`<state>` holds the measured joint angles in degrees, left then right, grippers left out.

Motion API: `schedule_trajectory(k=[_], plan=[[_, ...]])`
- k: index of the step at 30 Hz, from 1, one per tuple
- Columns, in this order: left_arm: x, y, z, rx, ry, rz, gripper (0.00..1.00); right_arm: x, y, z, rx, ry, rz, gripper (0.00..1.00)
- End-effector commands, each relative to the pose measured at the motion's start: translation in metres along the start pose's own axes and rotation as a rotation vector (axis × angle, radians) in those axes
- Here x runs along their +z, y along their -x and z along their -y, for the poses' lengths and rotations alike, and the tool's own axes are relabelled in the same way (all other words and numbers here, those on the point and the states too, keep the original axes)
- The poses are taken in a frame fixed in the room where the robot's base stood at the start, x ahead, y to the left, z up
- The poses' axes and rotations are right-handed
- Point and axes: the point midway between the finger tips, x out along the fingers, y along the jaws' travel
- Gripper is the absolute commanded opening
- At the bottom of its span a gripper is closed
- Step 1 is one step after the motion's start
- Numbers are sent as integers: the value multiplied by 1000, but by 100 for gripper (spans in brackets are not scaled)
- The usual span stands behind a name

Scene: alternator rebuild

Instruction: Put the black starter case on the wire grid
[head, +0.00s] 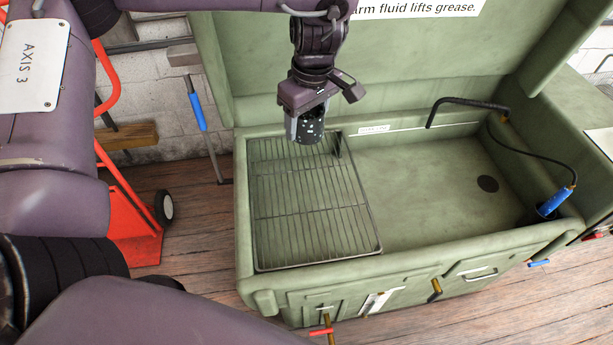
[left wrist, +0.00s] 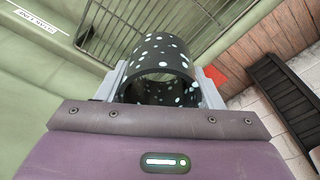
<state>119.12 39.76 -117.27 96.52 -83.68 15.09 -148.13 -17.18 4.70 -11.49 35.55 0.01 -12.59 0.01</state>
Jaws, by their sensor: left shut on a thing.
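The black starter case (head: 312,125) is a short hollow black cylinder with pale speckles. My left gripper (head: 305,128) is shut on it and holds it above the back part of the wire grid. In the left wrist view the case (left wrist: 162,55) sits between the two grey fingers of my left gripper (left wrist: 165,85), with its open end toward the camera. The wire grid (head: 310,205) is a dark rectangular rack in the left part of the green wash basin; it also shows behind the case in the left wrist view (left wrist: 215,20). My right gripper is not in view.
The green basin (head: 440,180) is bare right of the grid, with a drain (head: 487,184). A black spout (head: 465,101) and a blue-handled brush (head: 553,203) are at its right. A small dark upright piece (head: 338,145) stands at the grid's back edge. A red hand truck (head: 130,215) stands left.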

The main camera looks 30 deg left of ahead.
Motion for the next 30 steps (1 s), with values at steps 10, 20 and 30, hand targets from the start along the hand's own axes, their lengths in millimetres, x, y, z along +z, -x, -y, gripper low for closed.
schedule_trajectory(k=[10, 20, 30], plan=[[11, -88, 2, -5, 3, 3, 14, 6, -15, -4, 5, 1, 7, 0], [17, -145, 0, 0, 3, 1, 14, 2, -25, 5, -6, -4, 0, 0], [22, -179, 1, -1, 2, 2, 14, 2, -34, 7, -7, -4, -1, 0]])
